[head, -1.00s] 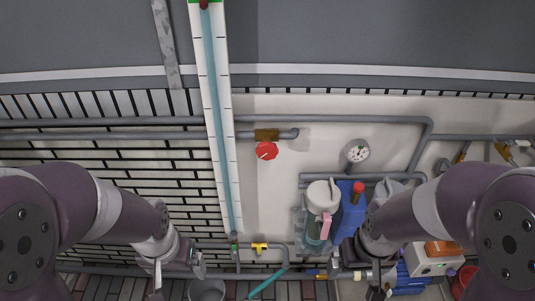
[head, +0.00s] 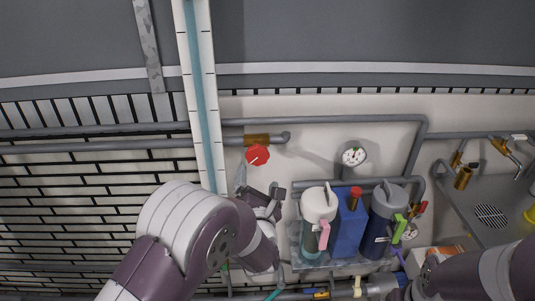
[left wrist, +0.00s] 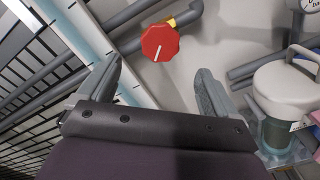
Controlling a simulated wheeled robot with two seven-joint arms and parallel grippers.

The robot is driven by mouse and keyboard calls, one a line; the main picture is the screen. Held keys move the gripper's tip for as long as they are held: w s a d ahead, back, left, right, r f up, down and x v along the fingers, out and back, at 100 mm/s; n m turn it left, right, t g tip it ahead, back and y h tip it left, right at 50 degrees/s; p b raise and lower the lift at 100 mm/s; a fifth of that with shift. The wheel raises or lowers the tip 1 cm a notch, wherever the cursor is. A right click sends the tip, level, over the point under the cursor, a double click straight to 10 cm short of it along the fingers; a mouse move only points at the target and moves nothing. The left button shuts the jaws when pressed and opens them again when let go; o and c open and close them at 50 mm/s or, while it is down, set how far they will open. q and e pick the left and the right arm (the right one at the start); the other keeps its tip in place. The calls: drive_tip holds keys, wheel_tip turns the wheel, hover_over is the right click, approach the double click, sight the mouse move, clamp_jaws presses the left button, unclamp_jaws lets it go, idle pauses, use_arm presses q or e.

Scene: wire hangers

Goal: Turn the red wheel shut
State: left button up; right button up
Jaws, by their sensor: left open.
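The red wheel (head: 257,155) is an eight-sided knob with a white line, below a brass valve body (head: 257,140) on a grey wall pipe. In the left wrist view the red wheel (left wrist: 160,42) shows beyond and between the fingertips, with nothing touching it. My left gripper (head: 258,190) is just below the wheel in the head view, pointing up towards it. It is open and empty, as its two spread fingers (left wrist: 158,85) show in the left wrist view. My right arm is at the lower right edge, its gripper not clearly visible.
A pressure gauge (head: 354,156) is on the wall right of the wheel. Several bottles, including a white-topped flask (head: 318,205) and a blue container (head: 348,222), stand on a shelf close right of my left gripper. A tall blue-filled gauge tube (head: 203,95) runs left of the wheel.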

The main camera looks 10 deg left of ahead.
sight(257, 158)
use_arm(q)
drive_tip(key=p+x, duration=0.1)
drive_tip(key=x, duration=1.1)
drive_tip(key=shift+w+a, duration=0.1)
drive_tip(key=shift+w, duration=0.15)
drive_tip(key=shift+c, duration=0.3)
drive_tip(key=c, duration=0.9)
